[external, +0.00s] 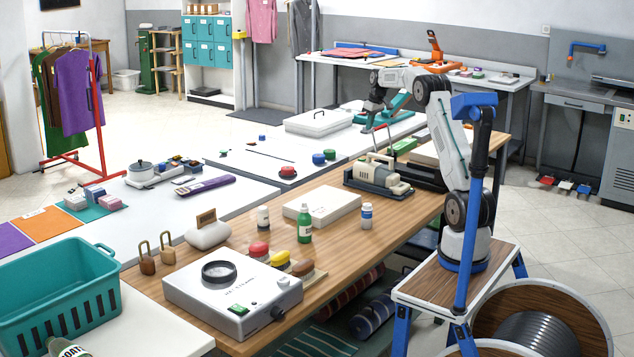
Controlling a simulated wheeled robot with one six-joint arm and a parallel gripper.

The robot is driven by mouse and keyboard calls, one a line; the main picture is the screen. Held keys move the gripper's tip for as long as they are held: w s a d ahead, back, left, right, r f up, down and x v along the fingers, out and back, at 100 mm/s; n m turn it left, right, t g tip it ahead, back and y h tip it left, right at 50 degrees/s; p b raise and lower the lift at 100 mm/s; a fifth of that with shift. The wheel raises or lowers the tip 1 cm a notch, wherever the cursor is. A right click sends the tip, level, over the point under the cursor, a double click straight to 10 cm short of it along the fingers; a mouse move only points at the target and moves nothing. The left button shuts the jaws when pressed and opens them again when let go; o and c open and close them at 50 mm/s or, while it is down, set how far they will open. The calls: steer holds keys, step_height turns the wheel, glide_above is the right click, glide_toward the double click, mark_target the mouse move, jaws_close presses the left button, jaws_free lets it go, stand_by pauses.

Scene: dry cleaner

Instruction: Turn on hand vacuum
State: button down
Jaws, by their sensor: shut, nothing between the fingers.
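The hand vacuum (384,174) looks like the beige and grey appliance with a handle on top, sitting in a dark base on the wooden table (335,245). Its switch is too small to make out. My arm reaches up and over from the right, and my gripper (371,122) points down above and a little behind the vacuum, apart from it. My gripper is shut and empty.

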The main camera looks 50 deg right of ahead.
glide_toward(361, 159)
steer(key=x, duration=0.5)
steer(key=shift+s+d, duration=0.2)
steer(key=shift+d, duration=0.1)
steer(key=shift+f, duration=0.75)
steer(key=shift+s+f, duration=0.2)
steer(key=shift+f, duration=0.15)
steer(key=shift+w, duration=0.1)
steer(key=shift+w+r, duration=0.3)
steer(key=shift+w, duration=0.35)
steer(key=shift+r, duration=0.1)
